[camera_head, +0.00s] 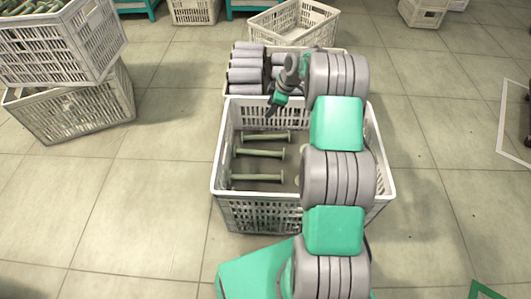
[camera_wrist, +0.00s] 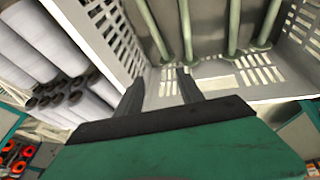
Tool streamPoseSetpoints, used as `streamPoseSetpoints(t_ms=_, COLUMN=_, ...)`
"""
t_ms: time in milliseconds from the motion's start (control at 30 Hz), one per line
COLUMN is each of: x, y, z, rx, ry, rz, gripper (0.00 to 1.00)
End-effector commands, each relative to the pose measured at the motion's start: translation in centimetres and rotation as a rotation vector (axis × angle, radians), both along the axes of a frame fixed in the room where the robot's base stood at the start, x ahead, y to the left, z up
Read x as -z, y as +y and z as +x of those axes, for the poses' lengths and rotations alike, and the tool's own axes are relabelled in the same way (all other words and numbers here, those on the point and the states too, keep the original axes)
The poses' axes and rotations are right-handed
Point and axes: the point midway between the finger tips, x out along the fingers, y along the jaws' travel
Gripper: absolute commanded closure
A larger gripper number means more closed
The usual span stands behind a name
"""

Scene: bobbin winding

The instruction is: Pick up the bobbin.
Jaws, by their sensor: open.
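Several bare, pale green bobbins (camera_head: 258,153) lie crosswise, roughly parallel, in a light grey crate (camera_head: 220,160) in the head view. My arm hides the crate's right part. In the wrist view, bobbins (camera_wrist: 187,30) run up the picture, their flanged near ends close to the crate's wall (camera_wrist: 205,90). My gripper (camera_head: 272,108) is over the far part of this crate in the head view. In the wrist view, my gripper (camera_wrist: 160,84) has two dark fingers spread apart with no bobbin between them. The fingertips appear above the crate; their exact height is unclear.
A crate behind holds several grey wound bobbins (camera_head: 247,68); these also fill the left of the wrist view (camera_wrist: 35,50). An emptier-looking crate (camera_head: 292,22) stands farther back. Stacked crates (camera_head: 70,105) stand at the left. Tiled floor (camera_head: 150,190) is clear between them.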

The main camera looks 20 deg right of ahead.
Motion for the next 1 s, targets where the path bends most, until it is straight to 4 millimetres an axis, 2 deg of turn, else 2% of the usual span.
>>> streamPoseSetpoints(t_ms=33, x=6.4, y=-1.2, z=0.5, rx=-0.043, ry=-0.013, rz=0.002, gripper=0.55)
streamPoseSetpoints(t_ms=100, x=10.7, y=-2.5, z=1.1, rx=-0.107, ry=-0.045, rz=-0.002, gripper=0.55)
streamPoseSetpoints(t_ms=200, x=14.4, y=-3.6, z=1.5, rx=-0.168, ry=-0.075, rz=-0.007, gripper=0.55)
streamPoseSetpoints(t_ms=333, x=16.4, y=-3.8, z=1.8, rx=-0.199, ry=-0.091, rz=-0.01, gripper=0.55)
streamPoseSetpoints(t_ms=700, x=21.9, y=-1.9, z=3.9, rx=-0.198, ry=-0.087, rz=-0.01, gripper=0.55)
streamPoseSetpoints(t_ms=800, x=22.6, y=-1.7, z=4.3, rx=-0.198, ry=-0.087, rz=-0.01, gripper=0.55)
streamPoseSetpoints(t_ms=1000, x=22.4, y=-1.6, z=4.3, rx=-0.197, ry=-0.088, rz=-0.01, gripper=0.55)
